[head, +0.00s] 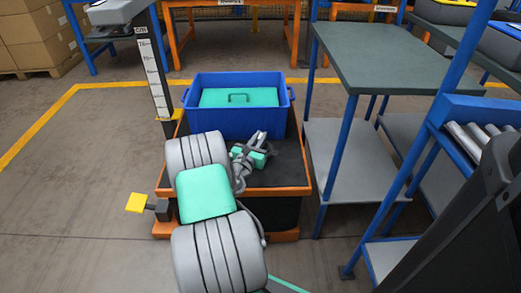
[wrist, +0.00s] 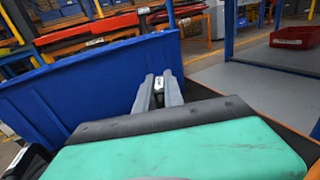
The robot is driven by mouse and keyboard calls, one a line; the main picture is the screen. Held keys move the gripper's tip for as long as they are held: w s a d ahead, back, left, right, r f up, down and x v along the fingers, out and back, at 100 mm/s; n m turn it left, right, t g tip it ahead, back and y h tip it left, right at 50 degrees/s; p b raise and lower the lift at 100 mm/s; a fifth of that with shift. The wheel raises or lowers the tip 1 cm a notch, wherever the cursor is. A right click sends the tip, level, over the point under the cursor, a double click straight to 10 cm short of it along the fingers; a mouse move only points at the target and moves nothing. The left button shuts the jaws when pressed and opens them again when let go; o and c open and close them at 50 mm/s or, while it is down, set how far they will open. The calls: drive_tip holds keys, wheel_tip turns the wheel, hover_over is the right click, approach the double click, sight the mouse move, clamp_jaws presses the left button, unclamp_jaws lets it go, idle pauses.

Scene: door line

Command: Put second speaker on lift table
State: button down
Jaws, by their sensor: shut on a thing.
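The lift table (head: 290,178), with a black top and orange rim, stands ahead of me in the head view. My gripper (head: 260,136) is low over its top, in front of the blue bin (head: 238,126). In the wrist view my gripper (wrist: 160,88) has its two grey fingers close together, with a small pale thing (wrist: 158,83) between them. Most of that thing is hidden, so I cannot tell whether it is a speaker. The bin's blue wall (wrist: 70,95) is just beyond the fingers. No speaker shows clearly.
A green piece (head: 238,97) with a handle lies inside the bin. A green-topped table (head: 390,62) with blue legs stands to the right. A measuring post (head: 154,75) rises at the lift table's left. In the wrist view a red bin (wrist: 296,37) sits on a grey surface.

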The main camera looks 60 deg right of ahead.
sight(268, 147)
drive_tip(key=f, duration=0.1)
drive_tip(key=f+b, duration=0.2)
drive_tip(key=f, duration=0.1)
drive_tip(key=shift+w+d, duration=0.15)
drive_tip(key=shift+d, duration=0.15)
drive_tip(key=shift+r, duration=0.2)
drive_tip(key=c, duration=1.9)
unclamp_jaws()
drive_tip(key=shift+f, duration=0.25)
drive_tip(key=o, duration=0.4)
drive_tip(key=shift+o, duration=0.2)
drive_tip(key=shift+r, duration=0.1)
